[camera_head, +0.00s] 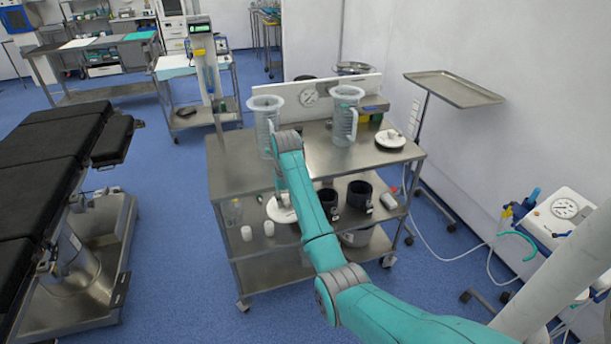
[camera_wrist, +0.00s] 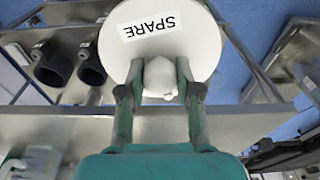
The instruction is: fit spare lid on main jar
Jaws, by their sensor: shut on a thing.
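The spare lid (camera_wrist: 203,48) is a white disc labelled SPARE with a pale knob (camera_wrist: 158,72). My gripper (camera_wrist: 161,92) is shut on that knob in the wrist view. In the head view the lid (camera_head: 274,215) hangs in front of the trolley, at the lower shelf's height in the picture; my arm hides part of it. Two clear handled jars stand upright on the trolley top, a left jar (camera_head: 264,104) and a right jar (camera_head: 345,107). I cannot read which is the main jar. My arm covers part of the left jar.
Another white lid-like disc with a dark rim (camera_head: 390,141) lies at the right of the trolley top (camera_head: 240,172). A tray stand (camera_head: 455,88) is at right; the black operating table (camera_head: 45,160) is at left.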

